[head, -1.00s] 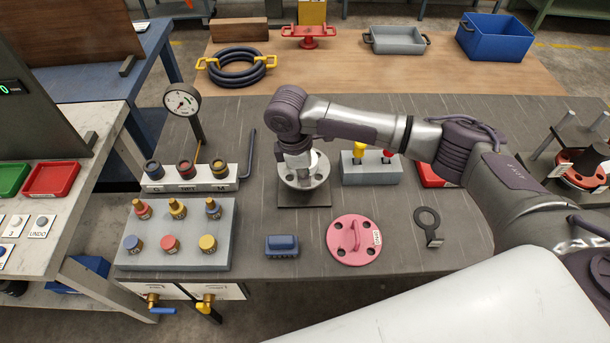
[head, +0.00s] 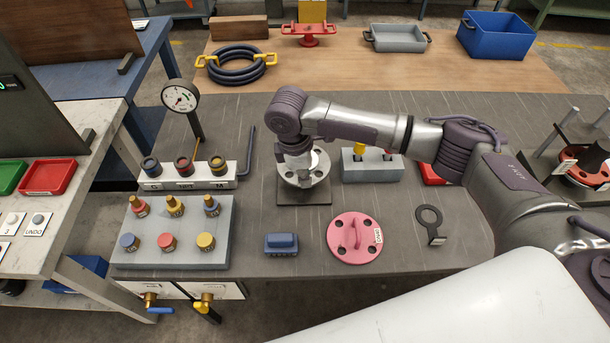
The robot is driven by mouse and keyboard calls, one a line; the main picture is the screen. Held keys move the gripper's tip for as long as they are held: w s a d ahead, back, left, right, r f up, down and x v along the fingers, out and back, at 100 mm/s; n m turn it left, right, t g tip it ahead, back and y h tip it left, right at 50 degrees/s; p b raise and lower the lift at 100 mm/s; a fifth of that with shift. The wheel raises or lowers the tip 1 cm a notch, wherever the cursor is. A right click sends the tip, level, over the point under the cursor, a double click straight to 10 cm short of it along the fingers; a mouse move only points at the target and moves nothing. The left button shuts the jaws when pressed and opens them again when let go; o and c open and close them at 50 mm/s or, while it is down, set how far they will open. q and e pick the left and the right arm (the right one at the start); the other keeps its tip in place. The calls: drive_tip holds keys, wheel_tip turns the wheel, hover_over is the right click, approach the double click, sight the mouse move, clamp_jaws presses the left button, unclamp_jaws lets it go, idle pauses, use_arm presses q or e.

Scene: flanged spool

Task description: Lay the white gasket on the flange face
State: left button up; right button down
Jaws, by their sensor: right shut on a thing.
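The flanged spool (head: 320,171) stands upright on a dark square plate (head: 304,198) in the middle of the grey bench. Its pale round flange face with bolt holes points up. My right gripper (head: 299,178) reaches down over the left part of the face and hides part of it. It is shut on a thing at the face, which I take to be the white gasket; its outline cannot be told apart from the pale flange. Whether the gasket touches the face cannot be told. My left gripper is not in view.
A pink blind flange with a handle (head: 347,243), a dark ring with a tag (head: 429,219) and a blue block (head: 281,244) lie in front. A grey holder (head: 372,172) stands right of the spool. A dial gauge (head: 180,97) and a plug rack (head: 180,262) are left.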

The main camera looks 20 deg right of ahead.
drive_tip(key=shift+f, duration=0.65)
